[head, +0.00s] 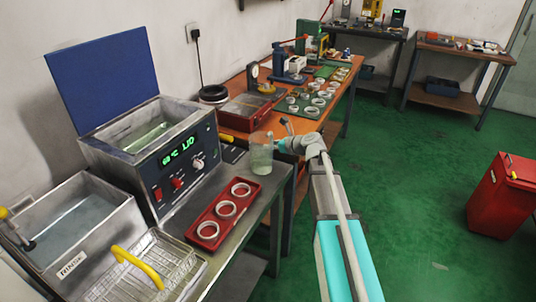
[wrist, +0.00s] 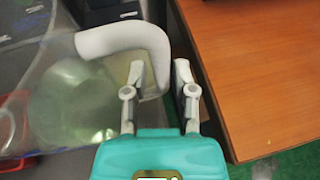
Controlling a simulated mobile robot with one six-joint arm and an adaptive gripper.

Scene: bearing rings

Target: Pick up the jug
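The jug (head: 261,155) is clear and stands upright at the right end of the grey bench in the head view. In the wrist view, the jug (wrist: 70,100) fills the left side, seen from above, with its pale, thick curved handle (wrist: 122,38) toward my gripper. My gripper (wrist: 159,75) is open. The lower end of the handle shows between its two fingers, nearer the left one, with a gap to the right finger. I cannot tell whether the left finger touches it. In the head view my gripper is just right of the jug, its fingers partly hidden.
A red tray (head: 207,233) with pale rings lies left of the jug, in front of the heated bath (head: 150,150). An orange-topped bench (head: 243,84) with tools and rings stands behind; its edge (wrist: 225,110) is close right of my gripper.

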